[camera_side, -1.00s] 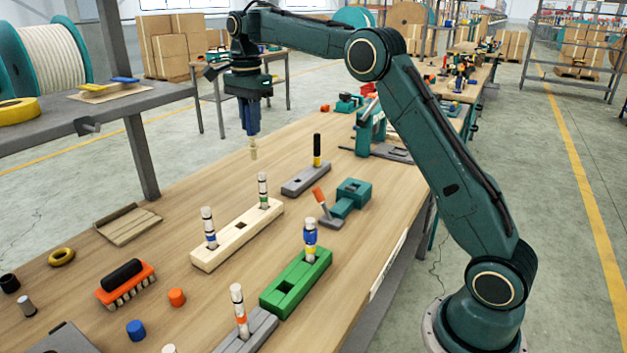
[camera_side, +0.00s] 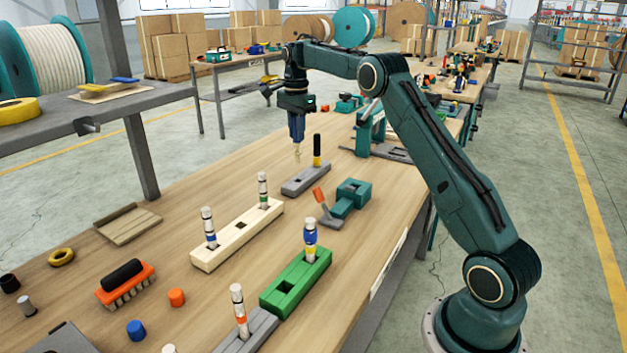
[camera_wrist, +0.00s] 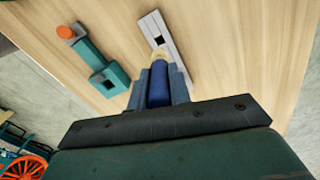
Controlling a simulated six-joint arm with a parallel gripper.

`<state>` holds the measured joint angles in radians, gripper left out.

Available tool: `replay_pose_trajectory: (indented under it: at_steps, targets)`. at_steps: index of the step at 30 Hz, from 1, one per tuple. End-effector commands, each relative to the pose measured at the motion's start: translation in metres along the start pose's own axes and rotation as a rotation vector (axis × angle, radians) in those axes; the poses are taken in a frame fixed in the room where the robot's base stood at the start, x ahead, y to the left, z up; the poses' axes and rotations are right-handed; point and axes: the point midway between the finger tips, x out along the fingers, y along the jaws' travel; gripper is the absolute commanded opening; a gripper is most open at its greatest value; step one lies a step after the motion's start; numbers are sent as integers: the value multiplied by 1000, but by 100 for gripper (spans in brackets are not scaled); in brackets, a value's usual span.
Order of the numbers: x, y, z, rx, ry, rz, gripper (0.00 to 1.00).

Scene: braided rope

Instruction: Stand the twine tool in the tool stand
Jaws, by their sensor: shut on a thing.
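My gripper (camera_side: 297,138) is shut on the twine tool, whose pale beige end (camera_side: 297,154) points down below the fingers. In the wrist view the tool's blue part (camera_wrist: 158,85) sits between the fingers, with the beige end beyond it. The tool hangs roughly upright in the air. A long grey tool stand (camera_side: 304,181) lies on the bench below and close to it. A black and yellow tool (camera_side: 317,152) stands in its far part. The stand (camera_wrist: 152,25) shows a dark square hole in the wrist view, just beyond the beige end. The gap in height is hard to judge.
A cream block (camera_side: 235,238) with two standing tools, a green block (camera_side: 297,284) with one, and a nearer grey block (camera_side: 250,335) with one are on the bench. A teal device with an orange-tipped lever (camera_side: 349,195) lies right of the stand.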

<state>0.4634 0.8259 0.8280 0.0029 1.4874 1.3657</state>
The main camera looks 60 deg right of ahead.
Motion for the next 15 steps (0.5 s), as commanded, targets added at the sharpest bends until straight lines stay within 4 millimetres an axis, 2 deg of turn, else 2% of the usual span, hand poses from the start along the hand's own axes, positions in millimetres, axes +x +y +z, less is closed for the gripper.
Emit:
replay_pose_trajectory:
  at_steps: [8, 15]
  targets:
    - [2, 0, 0, 0, 0, 0, 0]
    - [14, 0, 0, 0, 0, 1, 0]
